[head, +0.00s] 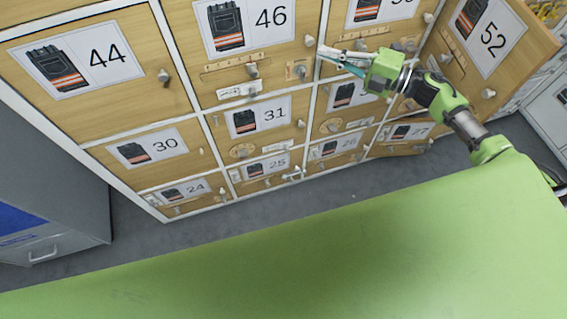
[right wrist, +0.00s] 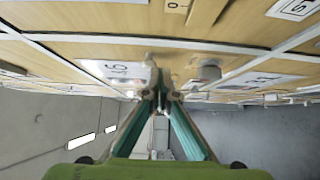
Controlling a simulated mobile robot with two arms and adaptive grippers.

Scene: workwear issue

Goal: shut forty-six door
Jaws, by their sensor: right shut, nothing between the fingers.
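The forty-six door (head: 205,62) is pale wood with a white label showing 46 and a picture of dark trousers with orange bands. It looks flush with the locker front. A grey knob (head: 308,41) is near its right edge. My right gripper (head: 321,56) is shut and empty, its fingertips close to the right edge of this door, below that knob; I cannot tell whether they touch it. In the right wrist view the shut fingers (right wrist: 161,92) point at the wooden fronts and knobs. My left gripper is not in view.
Door 52 (head: 530,40) stands open at the right, beside my right arm. Door 27 (head: 405,148) at the lower right looks ajar. Doors 44 (head: 130,95), 31 (head: 225,118) and 30 (head: 175,160) look shut. A grey cabinet (head: 70,170) stands at the left. Grey floor lies in front.

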